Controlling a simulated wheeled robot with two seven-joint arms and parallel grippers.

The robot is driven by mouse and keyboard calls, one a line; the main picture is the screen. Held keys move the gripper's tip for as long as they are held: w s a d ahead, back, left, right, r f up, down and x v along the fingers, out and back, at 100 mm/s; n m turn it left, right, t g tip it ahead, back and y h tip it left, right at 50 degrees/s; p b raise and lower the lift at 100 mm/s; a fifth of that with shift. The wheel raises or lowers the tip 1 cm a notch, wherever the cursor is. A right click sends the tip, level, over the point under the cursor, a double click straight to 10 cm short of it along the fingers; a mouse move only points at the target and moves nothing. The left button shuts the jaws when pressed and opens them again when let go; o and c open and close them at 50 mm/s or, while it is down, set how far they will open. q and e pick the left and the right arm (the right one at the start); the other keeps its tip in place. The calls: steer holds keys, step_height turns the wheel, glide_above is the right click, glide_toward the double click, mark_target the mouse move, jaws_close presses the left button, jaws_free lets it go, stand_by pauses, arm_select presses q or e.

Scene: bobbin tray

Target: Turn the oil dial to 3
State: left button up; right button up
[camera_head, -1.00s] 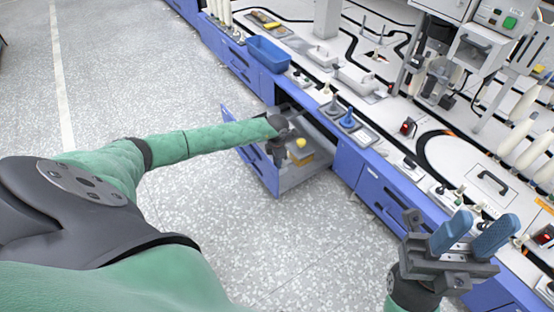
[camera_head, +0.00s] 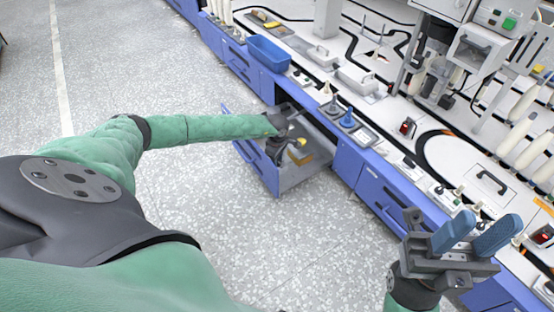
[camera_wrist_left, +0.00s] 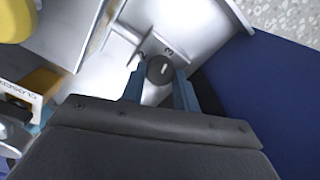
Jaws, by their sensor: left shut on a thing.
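The dial (camera_wrist_left: 160,69) is a small dark round knob with a pale mark, on a metal surface in the left wrist view. In the head view my left gripper (camera_head: 274,155) reaches down into the open drawer (camera_head: 303,176), and the dial is hidden there. My right gripper (camera_head: 475,236) is open and empty at the lower right, its blue fingers apart.
A yellow thing (camera_head: 301,152) lies in the drawer; a yellow part (camera_wrist_left: 30,97) also shows in the wrist view. A blue bin (camera_head: 270,55) and a tray with a blue funnel-like thing (camera_head: 347,119) are on the bench. The floor left is clear.

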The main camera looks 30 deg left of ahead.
arm_select(q)
steer(key=shift+m, duration=0.6)
steer(key=o, duration=1)
steer(key=shift+c, duration=0.2)
step_height(320, 180, up, 8)
steer(key=shift+f+p, duration=0.1)
steer(key=shift+p, duration=1.05)
